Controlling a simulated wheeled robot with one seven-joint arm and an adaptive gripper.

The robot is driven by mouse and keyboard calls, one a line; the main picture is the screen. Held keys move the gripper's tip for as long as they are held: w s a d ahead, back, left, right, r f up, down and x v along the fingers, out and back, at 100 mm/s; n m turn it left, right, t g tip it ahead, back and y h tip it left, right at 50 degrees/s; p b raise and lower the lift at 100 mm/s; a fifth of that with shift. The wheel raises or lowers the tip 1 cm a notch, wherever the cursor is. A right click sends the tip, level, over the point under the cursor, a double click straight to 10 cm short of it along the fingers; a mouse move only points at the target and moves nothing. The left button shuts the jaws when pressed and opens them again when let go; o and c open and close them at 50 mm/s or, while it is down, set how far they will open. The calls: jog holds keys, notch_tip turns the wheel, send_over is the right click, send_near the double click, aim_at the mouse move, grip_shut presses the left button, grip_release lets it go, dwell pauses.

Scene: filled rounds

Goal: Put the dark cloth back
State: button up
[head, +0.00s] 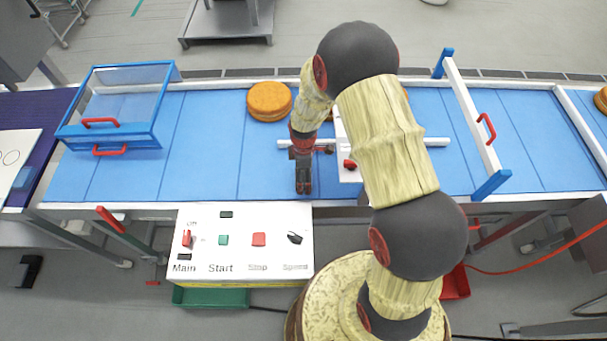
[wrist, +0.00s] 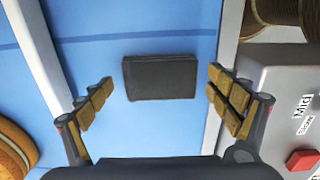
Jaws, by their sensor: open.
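The dark cloth (wrist: 160,77) shows in the wrist view as a flat, dark grey folded rectangle on the blue belt. My gripper (wrist: 160,92) is open, with one finger to the left and one to the right of the cloth in that view. A gap of blue shows on both sides, so neither finger touches it. In the head view my gripper (head: 303,186) points down over the near edge of the belt, behind the control box. The cloth cannot be made out there.
The white control box (head: 245,262) with switches stands just in front of the belt (head: 205,150). An orange-brown round (head: 269,100) lies behind my gripper. A clear blue-framed guard (head: 120,105) is at left. A white gate (head: 472,120) crosses the belt at right.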

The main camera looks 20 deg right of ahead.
jog(key=shift+r, duration=0.1)
notch_tip(320, 180, up, 22)
jog(key=s+m+t, duration=0.1)
jog(key=s+m, duration=0.1)
jog(key=m, duration=0.1)
jog(key=s+r+m+t, duration=0.4)
jog(key=s+r+m, duration=0.7)
jog(key=s+r, duration=0.8)
jog(key=shift+s+r+t, duration=0.3)
jog(key=shift+s, duration=0.25)
notch_tip(320, 180, down, 14)
jog(key=b, duration=1.4)
jog(key=shift+f, duration=0.2)
